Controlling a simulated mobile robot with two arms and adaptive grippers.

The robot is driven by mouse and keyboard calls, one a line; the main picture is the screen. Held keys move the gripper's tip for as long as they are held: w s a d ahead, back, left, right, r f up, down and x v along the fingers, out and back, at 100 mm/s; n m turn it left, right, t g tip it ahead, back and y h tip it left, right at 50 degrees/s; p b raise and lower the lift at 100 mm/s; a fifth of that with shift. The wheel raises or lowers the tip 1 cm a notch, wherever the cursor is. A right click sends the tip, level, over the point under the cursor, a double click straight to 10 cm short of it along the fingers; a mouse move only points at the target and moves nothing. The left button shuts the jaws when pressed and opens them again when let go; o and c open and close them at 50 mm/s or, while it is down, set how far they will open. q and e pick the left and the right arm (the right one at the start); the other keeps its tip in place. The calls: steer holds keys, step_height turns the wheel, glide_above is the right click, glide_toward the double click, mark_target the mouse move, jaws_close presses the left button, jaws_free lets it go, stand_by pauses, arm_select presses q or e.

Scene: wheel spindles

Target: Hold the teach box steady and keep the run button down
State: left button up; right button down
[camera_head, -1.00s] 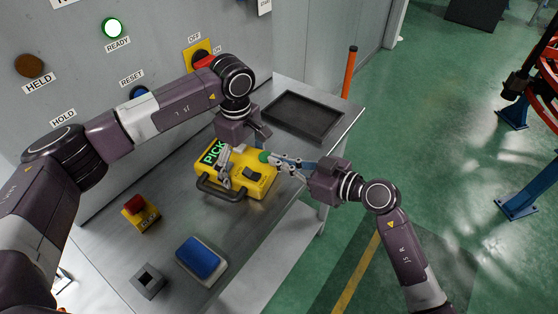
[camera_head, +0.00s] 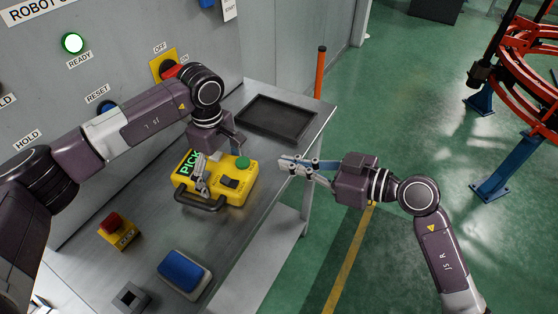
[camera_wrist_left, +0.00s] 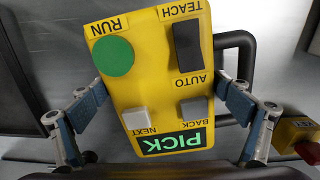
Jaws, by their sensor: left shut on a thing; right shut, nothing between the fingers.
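The yellow teach box (camera_head: 236,190) lies on the metal table, with a black handle and a screen reading PICK. Its green run button (camera_head: 243,163) is uncovered at the far right corner. In the left wrist view, the run button (camera_wrist_left: 113,56) sits beside a black TEACH/AUTO switch (camera_wrist_left: 188,46). My left gripper (camera_head: 219,162) is shut on the teach box, with its fingers on opposite sides. My right gripper (camera_head: 283,163) is shut and empty, to the right of the box and apart from the button.
An empty dark tray (camera_head: 276,117) lies behind the box. The grey panel with a lit green READY lamp (camera_head: 72,43) rises behind.

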arm_select(q)
steer(key=shift+a+f, duration=0.1)
steer(key=shift+f, duration=0.05)
steer(key=o, duration=1.7)
steer(key=shift+w, duration=0.15)
step_height(320, 180, up, 12)
steer(key=shift+f, duration=0.1)
